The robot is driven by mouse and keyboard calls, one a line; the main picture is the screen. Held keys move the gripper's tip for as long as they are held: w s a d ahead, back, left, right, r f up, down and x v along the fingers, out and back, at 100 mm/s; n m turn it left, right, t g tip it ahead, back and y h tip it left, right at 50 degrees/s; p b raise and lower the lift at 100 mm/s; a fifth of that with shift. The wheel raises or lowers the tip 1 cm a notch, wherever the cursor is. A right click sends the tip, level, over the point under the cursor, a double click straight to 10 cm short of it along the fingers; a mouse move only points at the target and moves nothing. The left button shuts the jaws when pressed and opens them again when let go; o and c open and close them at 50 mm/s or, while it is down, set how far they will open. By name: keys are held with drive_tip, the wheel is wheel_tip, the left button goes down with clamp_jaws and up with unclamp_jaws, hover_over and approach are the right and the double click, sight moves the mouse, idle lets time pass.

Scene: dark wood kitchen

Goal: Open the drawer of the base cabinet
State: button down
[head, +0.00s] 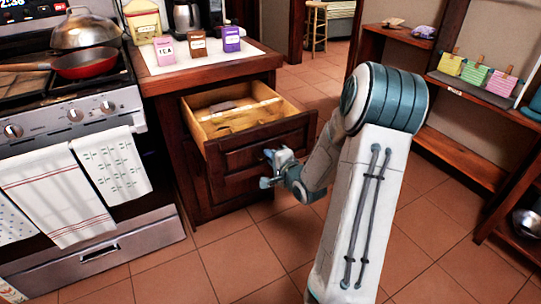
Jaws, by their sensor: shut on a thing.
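The base cabinet (190,187) of dark wood stands right of the stove, with a pale counter top. Its drawer (232,147) is pulled well out, so the light wooden inside (200,104) shows from above. Some flat light-coloured items or dividers lie inside; I cannot tell which. My gripper (268,168) is at the middle of the drawer's front and shut on the drawer's handle, which is mostly hidden behind the fingers. My arm reaches in from the right.
Tea, brown and purple packets (198,45) stand on the counter (220,58). The stove (70,95) with a red pan (87,63) and hanging towels (110,165) is at the left. Shelves (460,155) line the right. The tiled floor (165,275) in front is clear.

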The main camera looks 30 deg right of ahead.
drive_tip(key=c, duration=1.9)
unclamp_jaws()
drive_tip(key=p+v, duration=0.8)
drive_tip(key=v, duration=0.3)
drive_tip(key=shift+s+d+r+p, duration=0.15)
drive_tip(key=shift+d+r+p, duration=0.05)
drive_tip(key=shift+r+p, duration=0.15)
drive_tip(key=s+p, duration=0.1)
drive_tip(key=p, duration=0.4)
drive_tip(key=shift+d+r, duration=0.1)
drive_tip(key=shift+r, duration=0.05)
drive_tip(key=s+p, duration=0.1)
drive_tip(key=p, duration=0.3)
drive_tip(key=shift+s+a, duration=0.15)
drive_tip(key=shift+a, duration=0.05)
